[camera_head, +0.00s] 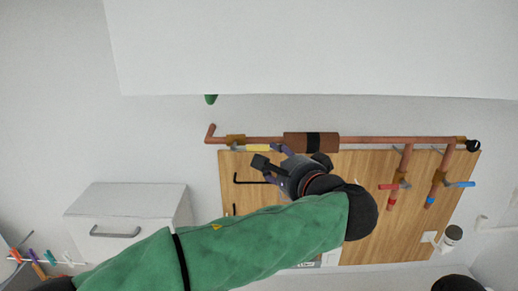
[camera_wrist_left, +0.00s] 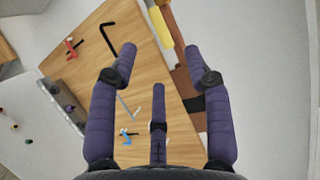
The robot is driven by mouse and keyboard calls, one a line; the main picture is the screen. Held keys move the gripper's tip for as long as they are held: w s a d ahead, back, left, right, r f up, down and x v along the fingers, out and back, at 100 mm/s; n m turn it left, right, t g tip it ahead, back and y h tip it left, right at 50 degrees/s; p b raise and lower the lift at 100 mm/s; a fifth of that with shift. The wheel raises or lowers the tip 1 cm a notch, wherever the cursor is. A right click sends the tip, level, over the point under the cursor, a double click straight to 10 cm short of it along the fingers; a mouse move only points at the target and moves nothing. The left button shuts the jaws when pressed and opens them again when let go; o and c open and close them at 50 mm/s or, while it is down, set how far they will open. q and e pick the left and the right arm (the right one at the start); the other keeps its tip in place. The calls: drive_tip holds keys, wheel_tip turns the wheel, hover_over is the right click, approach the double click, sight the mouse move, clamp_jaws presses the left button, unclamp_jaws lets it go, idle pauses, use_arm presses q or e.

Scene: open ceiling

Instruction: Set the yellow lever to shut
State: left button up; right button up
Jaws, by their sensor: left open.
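The yellow lever (camera_head: 258,148) is on the left part of the horizontal copper pipe (camera_head: 265,140), at a brass fitting (camera_head: 235,140). It lies roughly along the pipe, just below it in the head view. In the left wrist view the yellow lever (camera_wrist_left: 162,27) is at the top, beyond the fingers. My left gripper (camera_head: 269,157) is open and empty, close below and to the right of the lever, with no contact that I can make out. Its three purple fingers (camera_wrist_left: 160,62) are spread in the wrist view. My right gripper is not in view.
A wooden board (camera_head: 365,235) backs the pipes. A brown sleeve (camera_head: 300,142) is on the pipe right of the lever. Red (camera_head: 388,186) and blue (camera_head: 461,184) levers are on branches at right. A black hooked bar (camera_head: 238,178) is near the gripper. A white drawer unit (camera_head: 130,205) stands left.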

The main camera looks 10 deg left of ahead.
sight(259, 150)
use_arm(q)
drive_tip(key=p+x, duration=0.2)
drive_tip(key=x, duration=0.8)
drive_tip(key=shift+w+a+f, duration=0.1)
drive_tip(key=shift+w, duration=0.1)
clamp_jaws()
